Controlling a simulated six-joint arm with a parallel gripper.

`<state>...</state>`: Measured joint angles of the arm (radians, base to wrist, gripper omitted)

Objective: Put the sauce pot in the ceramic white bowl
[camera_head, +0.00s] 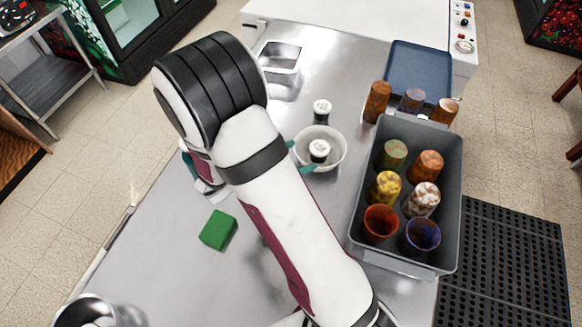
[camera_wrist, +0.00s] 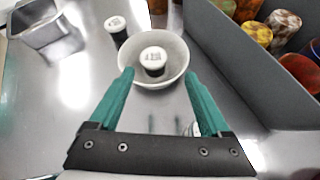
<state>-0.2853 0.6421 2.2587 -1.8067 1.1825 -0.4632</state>
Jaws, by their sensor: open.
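The ceramic white bowl (camera_head: 338,146) stands upright on the steel counter. A small dark sauce pot with a white lid (camera_head: 319,150) is inside it, upright, and also shows in the wrist view (camera_wrist: 154,62). A second, similar pot (camera_head: 321,110) stands on the counter just behind the bowl. My gripper (camera_wrist: 159,75) is open, with its teal fingertips apart at the near side of the bowl (camera_wrist: 178,48). Nothing is held between the fingers. In the head view my arm hides part of the gripper.
A grey bin (camera_head: 356,232) with several coloured cups stands close to the right of the bowl. More cups (camera_head: 377,102) and a blue tray (camera_head: 420,66) are behind it. A green block (camera_head: 218,230) lies front left. A steel pan (camera_head: 280,57) is at the back.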

